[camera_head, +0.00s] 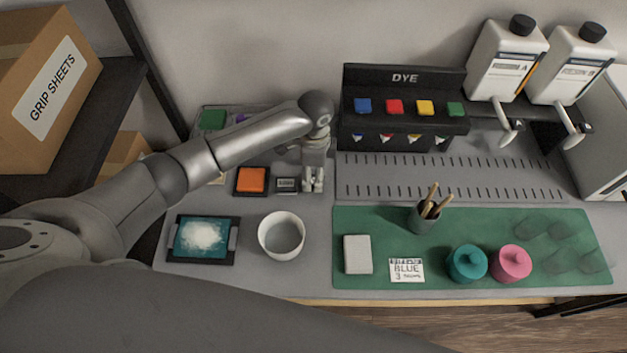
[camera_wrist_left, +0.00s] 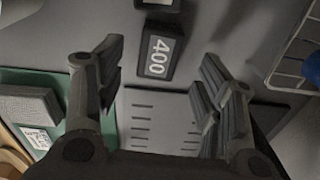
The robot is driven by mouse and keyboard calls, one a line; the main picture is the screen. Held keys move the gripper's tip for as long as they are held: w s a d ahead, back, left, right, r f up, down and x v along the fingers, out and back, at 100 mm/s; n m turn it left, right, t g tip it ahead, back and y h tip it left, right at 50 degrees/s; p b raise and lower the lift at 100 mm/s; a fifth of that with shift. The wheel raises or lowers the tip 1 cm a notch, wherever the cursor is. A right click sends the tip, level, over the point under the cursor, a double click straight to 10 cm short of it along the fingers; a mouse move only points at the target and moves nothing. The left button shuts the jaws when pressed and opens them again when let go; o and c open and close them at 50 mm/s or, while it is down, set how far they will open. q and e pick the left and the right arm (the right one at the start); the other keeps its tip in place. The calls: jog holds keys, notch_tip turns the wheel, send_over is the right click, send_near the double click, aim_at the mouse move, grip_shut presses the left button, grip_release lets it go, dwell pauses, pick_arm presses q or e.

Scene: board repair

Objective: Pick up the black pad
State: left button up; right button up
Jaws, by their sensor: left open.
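The black pad (camera_head: 286,185) lies flat on the grey bench top, with a pale label on it. In the left wrist view the black pad (camera_wrist_left: 158,50) shows the number 400 and lies ahead of the finger gap. My left gripper (camera_head: 313,184) is open and empty, just right of the pad in the head view and pointing down. In the left wrist view the two fingers of my left gripper (camera_wrist_left: 163,80) are spread wide, with nothing between them. My right gripper is not in view.
An orange square in a black tray (camera_head: 238,190) sits left of the pad. A white bowl (camera_head: 282,249) stands in front. A slotted grey plate (camera_head: 440,178) lies to the right, below the black dye rack (camera_head: 352,75). The green mat (camera_head: 480,221) holds several items.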

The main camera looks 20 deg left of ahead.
aim_at(313, 180)
pick_arm(q)
notch_tip(313, 180, down, 2)
jog(key=shift+s+a+f, duration=0.1)
jog(key=shift+s+f, duration=0.05)
jog(key=shift+f, duration=0.4)
jog(key=shift+c, duration=0.3)
jog(key=c, duration=0.9)
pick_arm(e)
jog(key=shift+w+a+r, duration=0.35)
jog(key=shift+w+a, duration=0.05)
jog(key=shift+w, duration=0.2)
pick_arm(q)
jog(key=shift+r, duration=0.15)
jog(key=shift+c, duration=0.2)
